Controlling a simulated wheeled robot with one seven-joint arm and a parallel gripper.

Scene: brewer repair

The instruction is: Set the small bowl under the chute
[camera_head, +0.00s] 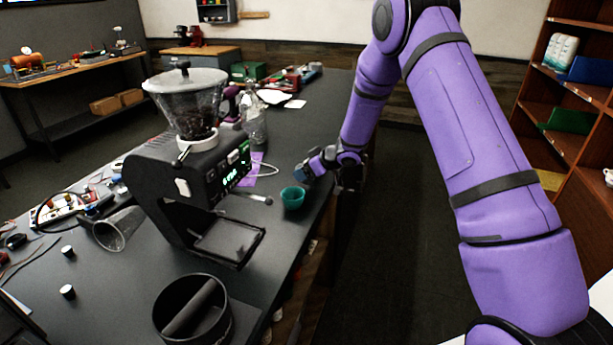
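The small teal bowl (292,199) stands upright on the dark bench, near its right edge. The black grinder (172,188), with a clear hopper (187,100) on top, stands left of the bowl. Its flat tray (228,238) sticks out at the front, and nothing stands on it. The chute itself is not clearly visible under the grinder's head. My gripper (303,173), purple with a bluish tip, is just behind and above the bowl, seemingly apart from it. It is small and seen from the side, so its opening cannot be made out.
A black round knock bin (192,312) with a crossbar stands in front of the tray. A clear bottle (254,122) stands behind. A tilted clear cone (119,230) and small cylinders lie left. The bench's right edge is close to the bowl.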

